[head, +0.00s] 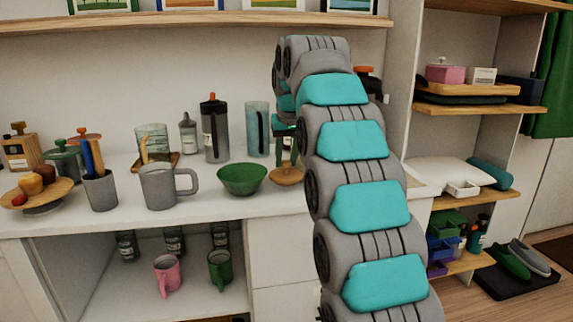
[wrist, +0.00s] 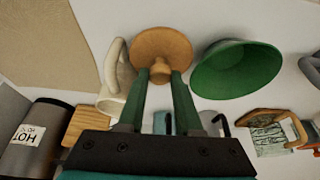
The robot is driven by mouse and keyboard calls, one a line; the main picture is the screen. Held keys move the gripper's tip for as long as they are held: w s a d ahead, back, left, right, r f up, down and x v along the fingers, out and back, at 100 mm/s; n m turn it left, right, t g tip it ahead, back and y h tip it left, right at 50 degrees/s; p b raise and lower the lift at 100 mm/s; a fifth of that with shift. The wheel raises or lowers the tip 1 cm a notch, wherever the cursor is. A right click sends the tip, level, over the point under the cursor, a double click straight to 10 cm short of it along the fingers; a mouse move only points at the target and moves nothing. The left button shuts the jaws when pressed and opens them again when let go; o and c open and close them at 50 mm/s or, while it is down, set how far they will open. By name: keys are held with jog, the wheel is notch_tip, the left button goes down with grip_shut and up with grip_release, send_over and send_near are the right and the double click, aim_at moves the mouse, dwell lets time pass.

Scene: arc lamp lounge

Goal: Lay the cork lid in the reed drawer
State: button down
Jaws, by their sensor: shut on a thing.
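The cork lid (head: 287,175) is a round tan disc with a knob. In the head view it shows just left of my arm, to the right of the green bowl. In the wrist view the cork lid (wrist: 160,45) lies at the tips of my gripper (wrist: 160,75), whose two green fingers are shut on its knob. I cannot tell how far the lid is above the white counter. My arm hides part of the counter and cabinet front. No drawer can be surely made out as the reed drawer; a flat beige surface (wrist: 35,40) fills the wrist view's upper left corner.
The green bowl (head: 242,179) stands close beside the lid. A grey mug (head: 160,187), a dark flask (head: 214,130) and a tall tumbler (head: 257,130) stand on the counter (head: 225,209).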

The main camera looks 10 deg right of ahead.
jog(key=shift+r, duration=0.45)
jog(key=shift+s+d+r, duration=0.15)
jog(key=shift+s+d, duration=0.05)
jog(key=shift+s, duration=0.4)
jog(key=s+d+r+b, duration=0.1)
jog(key=s+d, duration=0.4)
jog(key=s, duration=0.8)
jog(key=shift+s+d+r+b, duration=0.2)
jog(key=shift+s+b, duration=0.2)
jog(key=shift+b, duration=0.45)
